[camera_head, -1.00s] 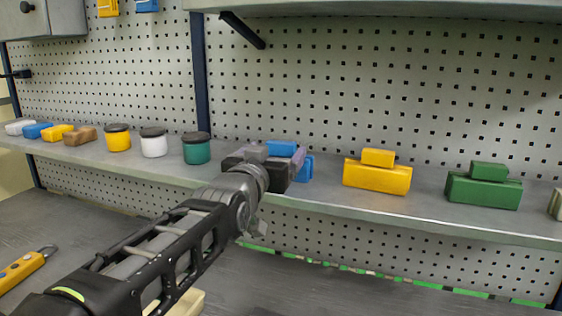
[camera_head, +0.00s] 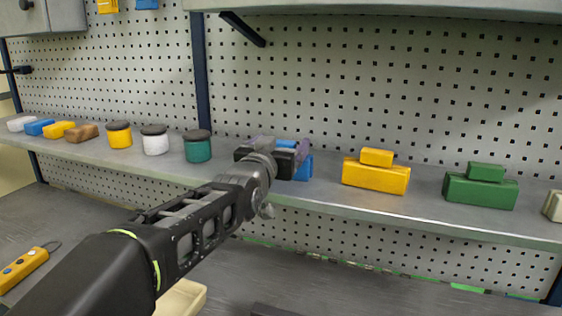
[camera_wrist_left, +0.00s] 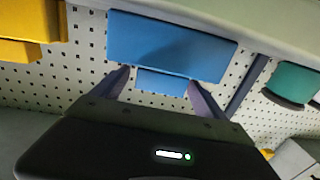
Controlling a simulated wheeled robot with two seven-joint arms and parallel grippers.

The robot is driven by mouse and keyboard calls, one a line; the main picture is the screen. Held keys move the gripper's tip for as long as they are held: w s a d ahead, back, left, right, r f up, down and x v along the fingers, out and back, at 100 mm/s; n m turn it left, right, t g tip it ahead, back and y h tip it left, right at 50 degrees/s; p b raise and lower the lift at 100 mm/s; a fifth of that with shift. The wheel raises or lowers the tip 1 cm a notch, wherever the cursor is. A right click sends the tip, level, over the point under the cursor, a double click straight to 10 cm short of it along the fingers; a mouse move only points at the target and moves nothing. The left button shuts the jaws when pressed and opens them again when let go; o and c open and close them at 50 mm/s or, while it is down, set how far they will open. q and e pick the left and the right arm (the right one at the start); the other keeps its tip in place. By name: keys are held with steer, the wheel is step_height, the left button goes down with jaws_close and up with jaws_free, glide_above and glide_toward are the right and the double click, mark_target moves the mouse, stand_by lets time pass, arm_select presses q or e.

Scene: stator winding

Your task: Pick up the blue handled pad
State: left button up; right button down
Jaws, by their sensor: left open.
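The blue handled pad (camera_head: 305,168) sits on the shelf, mostly hidden behind my left gripper in the head view. In the left wrist view the pad shows as a wide blue block (camera_wrist_left: 170,45) with a smaller blue handle block (camera_wrist_left: 162,82). My left gripper (camera_head: 283,147) is open at the pad. In the wrist view its two fingers (camera_wrist_left: 155,88) stand on either side of the handle. A gap shows between the handle and each finger. My right gripper is not in view.
On the shelf (camera_head: 330,206), a yellow handled pad (camera_head: 376,178) and a green one (camera_head: 481,190) stand to the right. Yellow, white and teal jars (camera_head: 197,150) and several small blocks stand to the left. Pegboard is behind.

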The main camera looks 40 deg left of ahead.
arm_select(q)
steer(key=shift+c, duration=0.3)
jaws_close()
stand_by(0.8)
